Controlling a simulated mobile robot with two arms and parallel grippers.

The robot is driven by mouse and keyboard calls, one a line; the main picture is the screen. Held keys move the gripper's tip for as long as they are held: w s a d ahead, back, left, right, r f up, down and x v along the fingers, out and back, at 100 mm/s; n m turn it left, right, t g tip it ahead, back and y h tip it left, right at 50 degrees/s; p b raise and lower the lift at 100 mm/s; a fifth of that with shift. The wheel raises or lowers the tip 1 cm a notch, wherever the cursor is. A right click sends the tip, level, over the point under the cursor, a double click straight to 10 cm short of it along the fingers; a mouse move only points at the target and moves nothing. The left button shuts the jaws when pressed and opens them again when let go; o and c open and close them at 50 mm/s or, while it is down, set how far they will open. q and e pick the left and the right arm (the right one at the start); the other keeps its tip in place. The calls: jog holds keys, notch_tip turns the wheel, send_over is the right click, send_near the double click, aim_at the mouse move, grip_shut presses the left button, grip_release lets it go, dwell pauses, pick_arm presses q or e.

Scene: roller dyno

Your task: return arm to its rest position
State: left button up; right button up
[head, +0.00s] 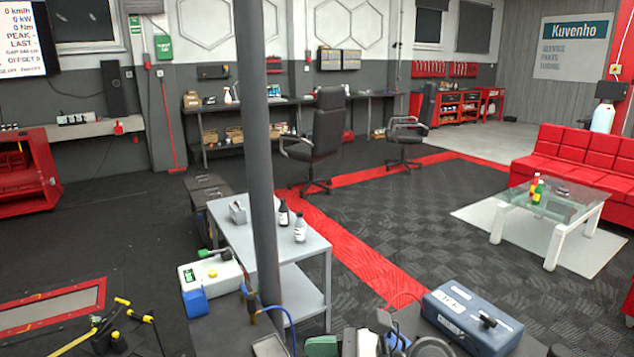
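Neither of my grippers can be made out in the head view, so I cannot see what they hold or where they are. No arm of mine is clearly recognisable either. Several partly cut-off dark, grey and green objects crowd the bottom edge, and I cannot tell what they are.
A white box with a green display (205,274) and a blue case (468,312) stand close in front. A glass table (553,200), a red sofa (575,160) and office chairs (322,135) are farther off. Checkered floor (405,215) is clear.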

jog(key=w+d+r+m+t+h, duration=0.1)
jog(key=d+r+m+t+h, duration=0.15)
jog(key=m+t, duration=0.8)
jog(key=w+d+r+m+t+h, duration=0.15)
jog(key=d+m+t, duration=0.35)
jog(key=m, duration=1)
jog(key=s+d+f+m+t+h, duration=0.2)
jog(key=d+f+m+h, duration=0.3)
jog(key=f+m+h, duration=0.5)
jog(key=s+d+f+m+g+h, duration=0.3)
jog(key=s+d+f+m+g, duration=0.3)
jog(key=s+f+m+g, duration=0.8)
jog(key=s+m+g, duration=0.1)
jog(key=s, duration=0.7)
notch_tip(320, 180, down, 29)
jog(key=s+g+b, duration=0.1)
jog(key=g+b, duration=0.1)
jog(key=b, duration=0.1)
jog(key=s+d+f+b, duration=0.1)
jog(key=s+f, duration=0.7)
jog(key=f, duration=0.1)
jog(key=s+d+f+g+b, duration=0.1)
jog(key=s+d+f, duration=0.1)
jog(key=s+f, duration=0.6)
jog(key=shift+s+d+f, duration=0.25)
jog(key=shift+s+f, duration=0.1)
jog(key=shift+f, duration=0.5)
